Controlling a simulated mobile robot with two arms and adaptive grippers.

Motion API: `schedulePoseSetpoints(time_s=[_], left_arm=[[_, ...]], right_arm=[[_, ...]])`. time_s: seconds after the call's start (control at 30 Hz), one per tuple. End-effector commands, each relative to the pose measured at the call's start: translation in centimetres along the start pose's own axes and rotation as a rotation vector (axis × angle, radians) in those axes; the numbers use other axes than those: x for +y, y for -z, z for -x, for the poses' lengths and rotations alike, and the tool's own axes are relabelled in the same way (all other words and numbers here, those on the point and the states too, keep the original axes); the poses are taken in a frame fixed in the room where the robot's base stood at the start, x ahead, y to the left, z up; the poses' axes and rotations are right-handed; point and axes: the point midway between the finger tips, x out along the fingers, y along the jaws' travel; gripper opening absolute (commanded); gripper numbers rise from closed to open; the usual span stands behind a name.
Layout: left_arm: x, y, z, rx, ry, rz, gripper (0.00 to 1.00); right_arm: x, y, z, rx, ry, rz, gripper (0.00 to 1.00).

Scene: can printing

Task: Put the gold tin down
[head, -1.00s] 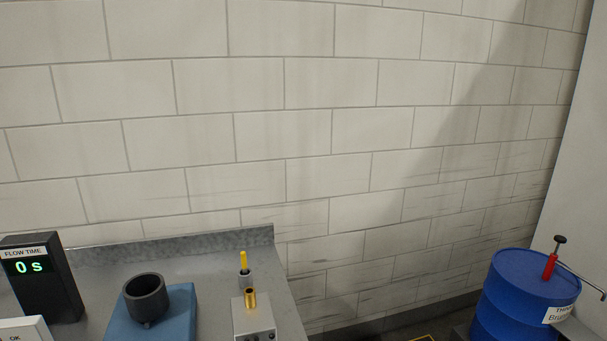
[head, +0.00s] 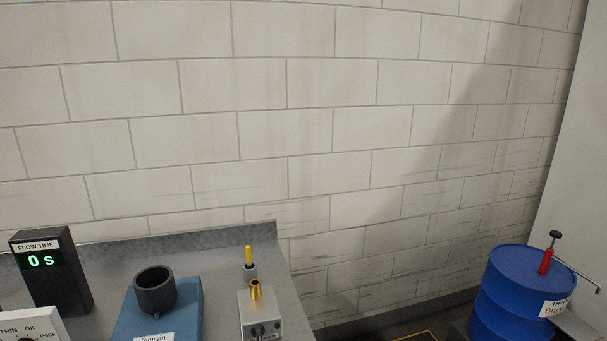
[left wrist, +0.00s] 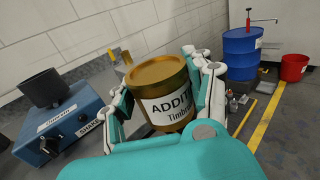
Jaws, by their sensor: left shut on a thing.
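The gold tin (left wrist: 158,88) has a white label reading "ADDI..." and "Timb..."; part of the label is hidden. In the left wrist view my left gripper (left wrist: 160,95) is shut on it, one finger on each side, and the tin looks roughly upright. It appears in front of the grey counter; I cannot tell whether its bottom touches anything. Neither the tin nor my left gripper shows in the head view. My right gripper is in neither view.
A grey counter (head: 110,262) carries a blue device with a dark cup (head: 155,290), a flow-time display (head: 50,272) reading 0 s, and a small metal box with a brass fitting (head: 256,292). A blue drum (head: 515,290) and a red bucket (left wrist: 294,67) stand on the floor.

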Motion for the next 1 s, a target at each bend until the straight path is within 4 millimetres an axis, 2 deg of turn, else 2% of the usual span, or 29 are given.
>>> schedulePoseSetpoints(time_s=[0.17,0.67,1.0], left_arm=[[0.3,0.2,0.3,-0.001,0.022,0.000,0.16],[1.3,0.8,1.1,-0.008,0.083,0.004,0.16],[2.3,1.5,1.9,0.000,0.140,-0.001,0.16]], right_arm=[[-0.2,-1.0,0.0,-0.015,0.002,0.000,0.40],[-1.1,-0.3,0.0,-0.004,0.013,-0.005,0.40],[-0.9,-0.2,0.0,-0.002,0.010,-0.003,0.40]])
